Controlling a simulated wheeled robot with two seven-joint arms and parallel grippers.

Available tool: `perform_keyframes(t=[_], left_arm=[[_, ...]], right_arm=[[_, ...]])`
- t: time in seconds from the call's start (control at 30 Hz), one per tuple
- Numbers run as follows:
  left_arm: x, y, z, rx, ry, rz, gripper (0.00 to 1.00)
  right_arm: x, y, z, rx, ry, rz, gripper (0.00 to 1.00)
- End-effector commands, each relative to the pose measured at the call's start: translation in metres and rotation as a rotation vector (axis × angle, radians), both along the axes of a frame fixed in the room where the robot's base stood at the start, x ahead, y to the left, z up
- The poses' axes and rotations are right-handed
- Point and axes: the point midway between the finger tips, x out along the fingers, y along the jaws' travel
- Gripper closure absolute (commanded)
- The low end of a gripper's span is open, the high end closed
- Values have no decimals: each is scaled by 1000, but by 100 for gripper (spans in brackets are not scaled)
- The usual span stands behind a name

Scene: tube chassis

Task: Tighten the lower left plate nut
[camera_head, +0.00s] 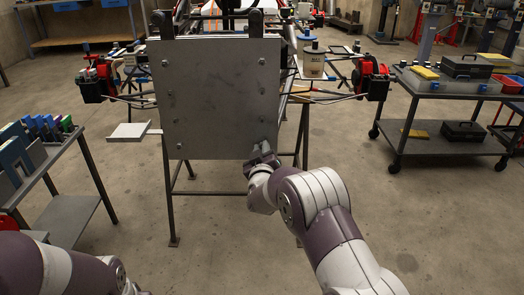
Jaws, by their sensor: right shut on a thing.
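The grey metal plate (215,105) stands upright on the front of the tube chassis. Small nuts show along its left and right sides, one of them near its bottom left corner in the picture (180,146). My right gripper (262,152) is at the plate's bottom right corner in the picture, against its face. It is shut on the plate nut there, which the fingers mostly hide. My left arm (60,270) shows at the bottom left, apart from the plate. Its gripper does not show.
The chassis rests on a metal stand (174,215). A red-and-black wheel hub assembly (370,78) sits out to the right, another (98,80) to the left. A tool cart (450,140) stands right, a bench with bins (40,150) left.

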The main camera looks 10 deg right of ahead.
Motion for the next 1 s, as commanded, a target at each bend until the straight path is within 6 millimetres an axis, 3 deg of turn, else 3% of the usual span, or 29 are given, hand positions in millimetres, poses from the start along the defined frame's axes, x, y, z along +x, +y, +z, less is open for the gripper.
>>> perform_keyframes(t=[0.37, 1.0], left_arm=[[0, 0, -7, 0, 0, 0, 55], [0, 0, -33, 0, 0, 0, 55]], right_arm=[[0, 0, -1, 180, -28, 0, 100], [0, 0, -3, 777, -119, 0, 100]])
